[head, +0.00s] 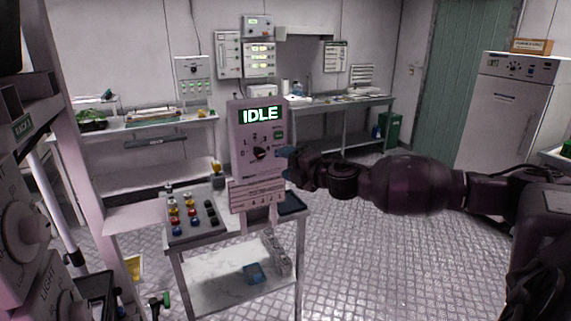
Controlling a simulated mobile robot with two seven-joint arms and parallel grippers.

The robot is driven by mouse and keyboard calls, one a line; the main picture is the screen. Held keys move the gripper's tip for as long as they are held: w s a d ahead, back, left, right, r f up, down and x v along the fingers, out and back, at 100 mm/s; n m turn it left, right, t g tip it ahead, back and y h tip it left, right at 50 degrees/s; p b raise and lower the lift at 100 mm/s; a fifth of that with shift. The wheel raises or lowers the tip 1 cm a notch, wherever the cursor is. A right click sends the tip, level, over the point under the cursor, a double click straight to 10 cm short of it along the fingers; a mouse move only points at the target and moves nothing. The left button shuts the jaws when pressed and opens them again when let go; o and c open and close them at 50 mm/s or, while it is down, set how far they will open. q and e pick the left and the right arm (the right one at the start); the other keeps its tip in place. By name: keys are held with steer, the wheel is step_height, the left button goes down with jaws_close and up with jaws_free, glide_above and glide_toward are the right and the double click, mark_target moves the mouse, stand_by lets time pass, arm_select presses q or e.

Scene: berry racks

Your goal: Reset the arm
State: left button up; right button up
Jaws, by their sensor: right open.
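My right arm reaches in from the right edge, stretched level across the picture. Its gripper (287,163) is open, at the right side of a pale control box (243,143) on a stand. The box has a screen reading IDLE, a dark rotary knob (259,153) and a small green button (279,135). The fingertips are small and dark here, and I cannot tell whether they touch the box. I see nothing held in them. My left gripper is not in view.
A small table (240,225) under the box bears several coloured-top vials and a dark tray (291,204). A rack with large dials (22,230) stands close at left. Benches line the back wall; a white cabinet (507,115) stands at right. The metal floor (400,265) is open at centre right.

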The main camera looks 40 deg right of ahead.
stand_by(0.6)
steer(key=s+a+f+m+g, duration=0.1)
steer(key=s+a+f+m, duration=0.25)
steer(key=f, duration=0.35)
steer(key=s+a+f+m, duration=0.2)
steer(key=a+f+m, duration=0.2)
steer(key=f, duration=0.2)
steer(key=s+a+f+m+g, duration=0.1)
steer(key=s+a+f+m, duration=0.2)
steer(key=f, duration=0.4)
steer(key=s+a+f+m+g+h, duration=0.1)
steer(key=s+a+f+m, duration=0.2)
steer(key=s+f+m, duration=0.2)
steer(key=s+a+f+m+g+h, duration=0.1)
steer(key=s+a+f+m, duration=0.3)
steer(key=s+f, duration=0.8)
steer(key=s+m+g, duration=0.1)
steer(key=s, duration=0.1)
steer(key=shift+s+h, duration=0.4)
steer(key=shift+m, duration=0.25)
